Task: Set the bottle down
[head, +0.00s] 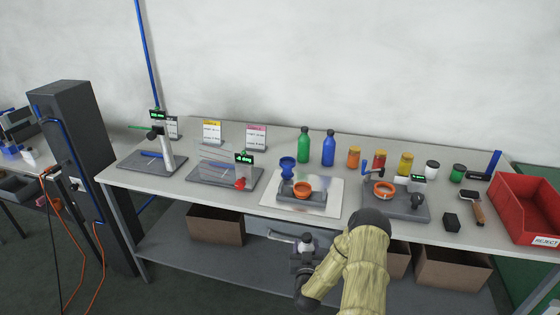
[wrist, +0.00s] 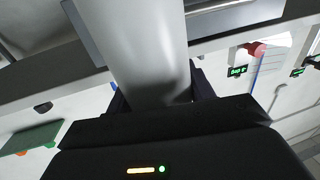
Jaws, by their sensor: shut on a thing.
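My gripper (head: 305,254) is in front of the bench, just before its front edge, in the head view. It is shut on a pale grey-white bottle (wrist: 150,45), which fills the top middle of the wrist view between the two dark fingers. In the head view only a small pale part of the bottle (head: 306,240) with a dark top shows; my gripper and arm hide the rest. The bottle is apart from the bench top (head: 240,212), as far as I can see. A green bottle (head: 304,147) and a blue bottle (head: 328,148) stand upright at the back.
A red reject bin (head: 528,212) is at far right. Cardboard boxes (head: 215,225) sit below.

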